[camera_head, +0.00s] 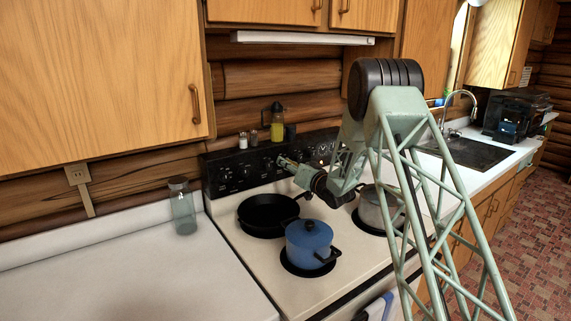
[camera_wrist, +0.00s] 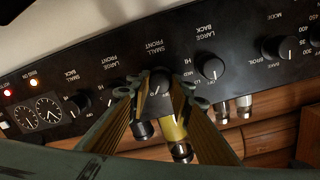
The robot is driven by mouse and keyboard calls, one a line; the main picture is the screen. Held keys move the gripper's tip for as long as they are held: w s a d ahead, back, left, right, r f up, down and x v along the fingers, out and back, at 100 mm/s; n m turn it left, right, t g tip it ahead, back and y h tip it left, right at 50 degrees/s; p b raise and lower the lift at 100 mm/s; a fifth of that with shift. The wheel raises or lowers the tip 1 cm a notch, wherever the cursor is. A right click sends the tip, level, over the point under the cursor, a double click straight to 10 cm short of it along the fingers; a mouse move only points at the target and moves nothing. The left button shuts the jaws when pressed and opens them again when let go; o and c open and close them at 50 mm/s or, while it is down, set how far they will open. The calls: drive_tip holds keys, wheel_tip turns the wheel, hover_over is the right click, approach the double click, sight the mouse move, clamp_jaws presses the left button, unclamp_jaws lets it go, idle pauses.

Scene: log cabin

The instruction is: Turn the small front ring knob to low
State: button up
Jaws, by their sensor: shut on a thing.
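The small front ring knob (camera_wrist: 158,84) is a dark round knob on the black control panel (camera_wrist: 240,62), beside the label SMALL FRONT in the wrist view. My gripper (camera_wrist: 160,88) is closed around it, one finger on each side. The fingers hide much of the knob and its scale, so I cannot read its setting. In the head view my gripper (camera_head: 284,162) reaches the stove's back panel (camera_head: 228,174), and the knob is hidden there.
A large back knob (camera_wrist: 211,68) and an oven knob (camera_wrist: 281,47) sit to the right; a small back knob (camera_wrist: 76,105) sits left. A black pan (camera_head: 262,212), blue lidded pot (camera_head: 309,240) and grey pot (camera_head: 376,208) stand on the stove below my arm.

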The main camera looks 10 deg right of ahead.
idle(0.3)
drive_tip(key=o, duration=0.8)
drive_tip(key=shift+o, duration=0.2)
drive_tip(key=shift+s+d, duration=0.1)
drive_tip(key=v, duration=1.1)
drive_tip(key=shift+s+d, duration=0.2)
drive_tip(key=shift+s, duration=0.1)
drive_tip(key=shift+r, duration=0.1)
